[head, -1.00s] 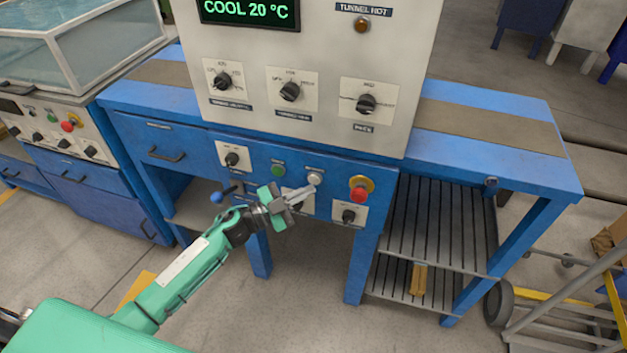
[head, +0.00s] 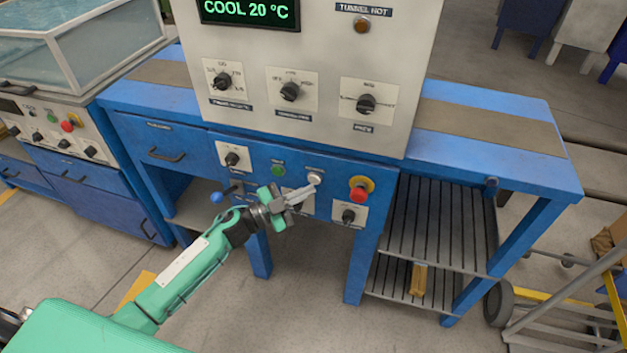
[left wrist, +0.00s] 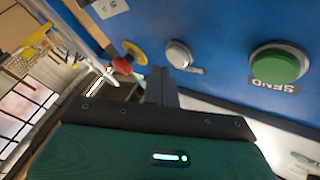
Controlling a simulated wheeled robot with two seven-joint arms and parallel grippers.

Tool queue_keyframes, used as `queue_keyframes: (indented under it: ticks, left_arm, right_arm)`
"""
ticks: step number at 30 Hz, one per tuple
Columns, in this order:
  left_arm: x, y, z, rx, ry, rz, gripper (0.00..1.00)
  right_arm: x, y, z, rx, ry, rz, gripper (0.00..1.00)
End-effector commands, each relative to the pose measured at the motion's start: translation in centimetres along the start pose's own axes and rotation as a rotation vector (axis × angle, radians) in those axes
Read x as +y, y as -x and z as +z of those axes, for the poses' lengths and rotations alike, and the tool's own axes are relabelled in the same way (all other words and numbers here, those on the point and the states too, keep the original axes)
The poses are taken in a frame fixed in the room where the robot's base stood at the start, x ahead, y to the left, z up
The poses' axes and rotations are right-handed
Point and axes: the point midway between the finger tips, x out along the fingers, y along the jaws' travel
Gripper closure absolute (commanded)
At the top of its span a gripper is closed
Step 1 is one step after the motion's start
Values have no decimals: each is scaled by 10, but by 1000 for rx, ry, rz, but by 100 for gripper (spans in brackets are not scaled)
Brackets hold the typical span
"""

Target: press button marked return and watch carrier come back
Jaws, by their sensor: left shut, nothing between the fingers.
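A pale grey round button (head: 314,179) sits on the blue front panel, between a green button (head: 278,170) and a red mushroom button (head: 359,194). Its label is too small to read. In the left wrist view the grey button (left wrist: 179,54) is beside the green button (left wrist: 279,64), whose plate reads SEND. My left gripper (head: 311,190) is shut and empty, its fingertips just below the grey button. In the left wrist view the fingers (left wrist: 160,86) point toward it; I cannot tell whether they touch it. No carrier shows. My right gripper is out of view.
The red mushroom button (left wrist: 122,65) is close beside the fingers. The belt stretches (head: 487,126) on both sides of the cabinet are bare. The display (head: 249,11) reads COOL 20 °C.

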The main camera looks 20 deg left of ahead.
Motion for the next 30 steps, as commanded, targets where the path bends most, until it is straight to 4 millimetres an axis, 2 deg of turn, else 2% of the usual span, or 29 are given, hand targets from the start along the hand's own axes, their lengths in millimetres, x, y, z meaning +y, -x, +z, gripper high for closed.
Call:
queue_keyframes:
  ticks: [30]
  left_arm:
    - [-4, -6, 4, 0, -1, 0, 100]
  right_arm:
    - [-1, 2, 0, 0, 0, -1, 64]
